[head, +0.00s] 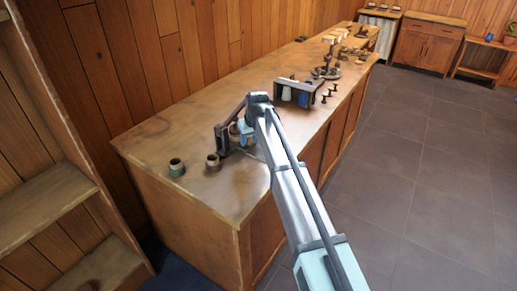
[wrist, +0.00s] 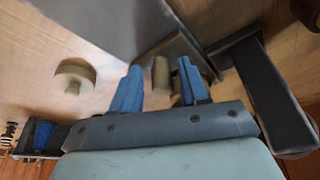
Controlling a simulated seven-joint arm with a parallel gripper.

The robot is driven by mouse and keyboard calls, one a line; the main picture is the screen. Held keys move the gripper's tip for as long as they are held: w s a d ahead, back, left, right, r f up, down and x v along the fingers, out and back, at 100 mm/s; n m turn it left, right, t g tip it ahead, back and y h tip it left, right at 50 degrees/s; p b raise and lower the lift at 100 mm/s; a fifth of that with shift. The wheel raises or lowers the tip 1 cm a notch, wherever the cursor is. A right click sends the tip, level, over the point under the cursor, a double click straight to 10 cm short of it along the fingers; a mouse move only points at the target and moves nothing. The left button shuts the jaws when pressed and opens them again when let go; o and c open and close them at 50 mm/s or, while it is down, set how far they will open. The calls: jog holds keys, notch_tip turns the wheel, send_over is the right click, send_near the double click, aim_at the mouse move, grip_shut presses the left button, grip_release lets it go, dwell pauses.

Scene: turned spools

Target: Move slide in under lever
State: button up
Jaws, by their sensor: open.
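A dark press-like fixture (head: 221,138) stands on the workbench, partly hidden by my arm. In the wrist view a thick dark bar (wrist: 262,90), perhaps its lever or upright, runs at the right. A short tan post (wrist: 161,75) stands by a dark rail (wrist: 174,52); it may be the slide's handle, but I cannot tell. My gripper (wrist: 158,88) is open, with blue fingers on either side of the post in this view; contact is unclear. In the head view my gripper (head: 241,128) is beside the fixture, largely hidden by the arm.
A rack with white and blue pieces (head: 295,92) and several dark spools (head: 328,94) are farther along the bench (head: 165,135). A round tan knob (wrist: 75,75) lies left of my fingers.

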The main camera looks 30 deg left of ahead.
jog(key=shift+s+a, duration=0.1)
jog(key=shift+s, duration=0.05)
jog(key=shift+r, duration=3.45)
grip_shut()
jog(key=shift+r, duration=2.05)
